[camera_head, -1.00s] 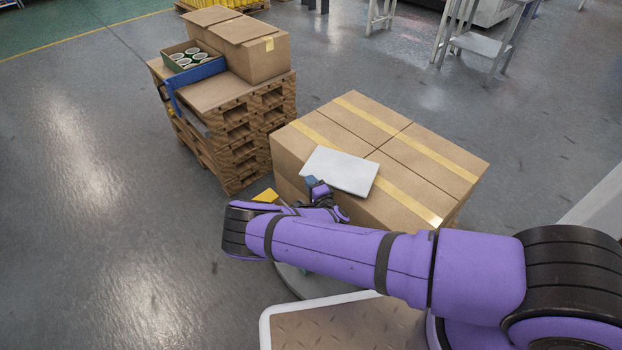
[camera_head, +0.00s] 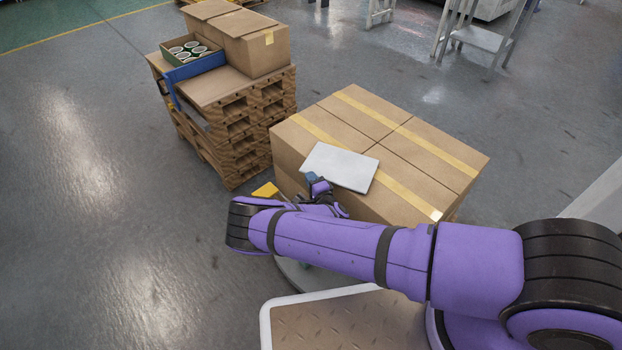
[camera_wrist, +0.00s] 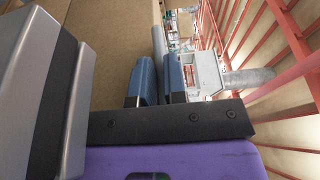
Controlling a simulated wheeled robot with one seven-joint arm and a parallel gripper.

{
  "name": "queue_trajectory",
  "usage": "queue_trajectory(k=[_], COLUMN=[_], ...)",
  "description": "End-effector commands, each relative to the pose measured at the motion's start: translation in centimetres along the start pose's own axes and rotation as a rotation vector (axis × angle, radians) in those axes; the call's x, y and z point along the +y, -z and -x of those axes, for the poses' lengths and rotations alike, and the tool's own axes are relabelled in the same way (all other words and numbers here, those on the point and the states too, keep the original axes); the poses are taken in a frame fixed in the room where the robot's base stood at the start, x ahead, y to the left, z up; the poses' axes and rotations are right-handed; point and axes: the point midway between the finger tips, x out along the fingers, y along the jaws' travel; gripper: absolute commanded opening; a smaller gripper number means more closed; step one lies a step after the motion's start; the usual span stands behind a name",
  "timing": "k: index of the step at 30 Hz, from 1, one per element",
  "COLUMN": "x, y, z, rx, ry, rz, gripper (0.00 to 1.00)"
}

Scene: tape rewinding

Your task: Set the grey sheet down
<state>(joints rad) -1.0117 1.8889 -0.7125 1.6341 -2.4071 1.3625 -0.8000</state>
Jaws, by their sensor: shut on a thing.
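The grey sheet (camera_head: 341,167) is a flat, pale panel over the near left part of the large cardboard boxes (camera_head: 440,165). I cannot tell whether it lies flat on their top or is just above it. My gripper (camera_head: 314,181) is at the sheet's near left edge, shut on it. In the wrist view, the blue fingertips of my gripper (camera_wrist: 162,88) stand on both sides of the sheet (camera_wrist: 159,45), seen nearly edge-on. Brown cardboard (camera_wrist: 105,30) shows beside it there. My arm hides part of the boxes' near side.
A stack of wooden pallets (camera_head: 240,120) stands left of the boxes, carrying more cartons (camera_head: 265,50) and a tray of cans (camera_head: 190,52). A small yellow object (camera_head: 265,190) is near my gripper. Grey floor lies open at the left. A metal stand (camera_head: 480,42) is at the back.

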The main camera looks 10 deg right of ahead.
Motion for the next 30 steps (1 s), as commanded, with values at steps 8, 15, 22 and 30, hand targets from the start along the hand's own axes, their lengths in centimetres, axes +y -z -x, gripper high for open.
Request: queue_trajectory(k=[8, 15, 22, 30], x=[0.5, 0.5, 0.5, 0.6], y=[0.0, 0.0, 0.0, 0.0], z=[0.0, 0.0, 0.2, 3.6], rx=[0.0, 0.0, 0.0, 0.0], ry=[0.0, 0.0, -0.001, -0.003], rz=[0.0, 0.0, 0.0, 0.003], gripper=[0.0, 0.42, 0.42, 0.42])
